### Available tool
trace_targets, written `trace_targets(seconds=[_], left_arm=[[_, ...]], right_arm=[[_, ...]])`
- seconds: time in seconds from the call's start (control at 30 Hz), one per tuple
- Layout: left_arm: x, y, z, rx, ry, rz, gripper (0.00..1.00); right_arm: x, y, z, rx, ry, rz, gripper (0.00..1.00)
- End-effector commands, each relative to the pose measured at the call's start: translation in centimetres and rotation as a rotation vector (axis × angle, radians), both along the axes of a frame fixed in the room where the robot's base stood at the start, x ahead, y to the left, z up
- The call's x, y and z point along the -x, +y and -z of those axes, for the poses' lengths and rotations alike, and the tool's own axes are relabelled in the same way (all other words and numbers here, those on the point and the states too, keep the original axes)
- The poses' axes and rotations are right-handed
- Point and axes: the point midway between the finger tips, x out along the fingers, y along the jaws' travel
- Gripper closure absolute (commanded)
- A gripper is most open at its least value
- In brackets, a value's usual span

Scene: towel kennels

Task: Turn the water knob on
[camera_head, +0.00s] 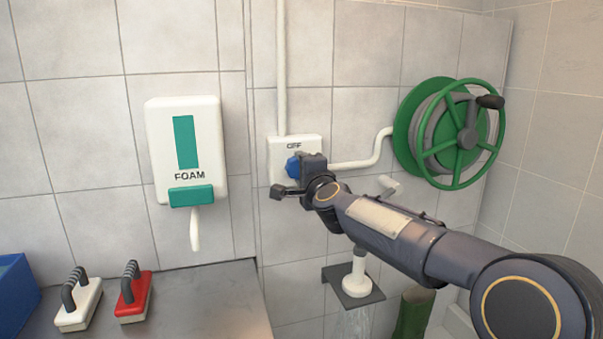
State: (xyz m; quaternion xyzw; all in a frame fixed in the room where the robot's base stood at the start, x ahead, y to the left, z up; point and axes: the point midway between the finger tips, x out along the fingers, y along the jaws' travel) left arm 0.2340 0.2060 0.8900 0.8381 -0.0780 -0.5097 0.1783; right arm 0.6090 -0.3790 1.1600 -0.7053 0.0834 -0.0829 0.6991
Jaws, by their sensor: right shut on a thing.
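The water knob (292,166) is blue and sits on a white wall box (310,142) with a label above it that seems to read "OFF". My right gripper (300,173) is at the box and shut on the knob, covering its right part and the lower part of the box. The knob's exact angle is hard to tell behind the gripper. My left gripper is not in view.
A white foam dispenser (207,130) hangs left of the box. A green hose reel (400,140) is on the right. Below my arm, a white nozzle (355,282) rests on a dark bracket (375,296), with faint pale streaks under it. Two brushes (78,312) (133,300) lie on the counter (210,300).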

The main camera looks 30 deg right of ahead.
Motion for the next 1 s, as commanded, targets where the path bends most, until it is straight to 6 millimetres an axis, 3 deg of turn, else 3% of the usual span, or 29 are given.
trace_targets(seconds=[0.53, 0.57, 0.7, 1.0], left_arm=[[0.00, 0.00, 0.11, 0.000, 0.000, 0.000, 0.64], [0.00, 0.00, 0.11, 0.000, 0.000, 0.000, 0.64], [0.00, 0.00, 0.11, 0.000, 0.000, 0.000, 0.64], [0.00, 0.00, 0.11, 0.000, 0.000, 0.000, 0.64]], right_arm=[[0.01, -0.04, 0.08, -0.026, -0.005, 0.001, 0.74], [0.01, -0.04, 0.08, -0.026, -0.005, 0.001, 0.49], [0.01, -0.03, 0.07, -0.026, -0.005, 0.001, 0.30], [0.18, 0.02, 0.00, -0.023, -0.006, 0.000, 0.30]])
